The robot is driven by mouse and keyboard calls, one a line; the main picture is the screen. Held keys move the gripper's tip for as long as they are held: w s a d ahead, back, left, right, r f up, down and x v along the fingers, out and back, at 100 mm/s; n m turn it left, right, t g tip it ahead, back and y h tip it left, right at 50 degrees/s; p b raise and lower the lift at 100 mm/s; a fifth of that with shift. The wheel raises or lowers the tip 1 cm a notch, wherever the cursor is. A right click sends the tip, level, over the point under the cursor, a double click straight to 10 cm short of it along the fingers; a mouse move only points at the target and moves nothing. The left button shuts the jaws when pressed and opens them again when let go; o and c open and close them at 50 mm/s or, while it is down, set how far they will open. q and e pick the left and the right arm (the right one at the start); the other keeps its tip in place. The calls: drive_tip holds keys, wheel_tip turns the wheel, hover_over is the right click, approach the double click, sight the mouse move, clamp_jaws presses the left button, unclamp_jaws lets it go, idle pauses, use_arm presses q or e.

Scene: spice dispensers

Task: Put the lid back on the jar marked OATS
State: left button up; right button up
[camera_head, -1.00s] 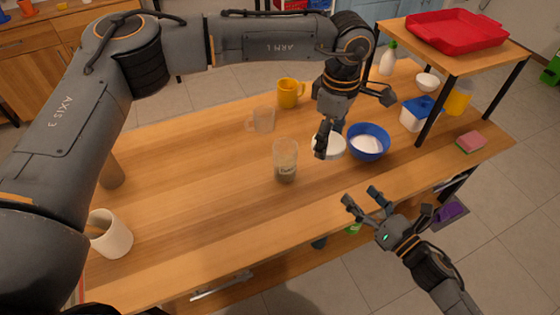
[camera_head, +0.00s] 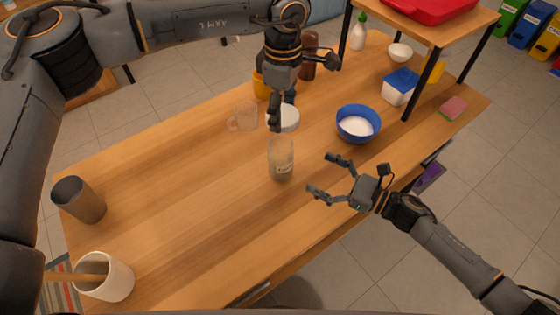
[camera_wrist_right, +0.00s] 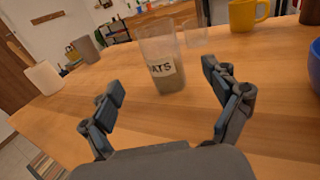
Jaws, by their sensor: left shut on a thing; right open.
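The clear jar (camera_head: 281,160) stands upright and open on the wooden table, with pale contents low inside. In the right wrist view the jar (camera_wrist_right: 164,65) shows a label reading "ATS", its first letter not visible. My left gripper (camera_head: 281,114) is shut on a round white lid (camera_head: 290,119), held just behind the jar in the head view, apart from its rim; the fingers hide part of the lid. My right gripper (camera_head: 322,174) is open and empty, to the right of the jar, its fingers pointing toward it. In the wrist view the jar stands beyond and between the open fingers (camera_wrist_right: 165,82).
A clear glass mug (camera_head: 243,117) and a yellow mug (camera_head: 262,85) stand behind the jar. A blue bowl (camera_head: 358,123) with white contents is to the right. A white crock (camera_head: 105,278) and grey cup (camera_head: 80,199) stand at left.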

sight(281, 159)
use_arm(q)
drive_tip(key=shift+w+a, duration=0.1)
drive_tip(key=shift+a, duration=0.1)
use_arm(e)
drive_tip(key=x, duration=1.2)
drive_tip(key=shift+a, duration=0.1)
drive_tip(key=c, duration=1.8)
use_arm(q)
drive_tip(key=shift+f, duration=2.55)
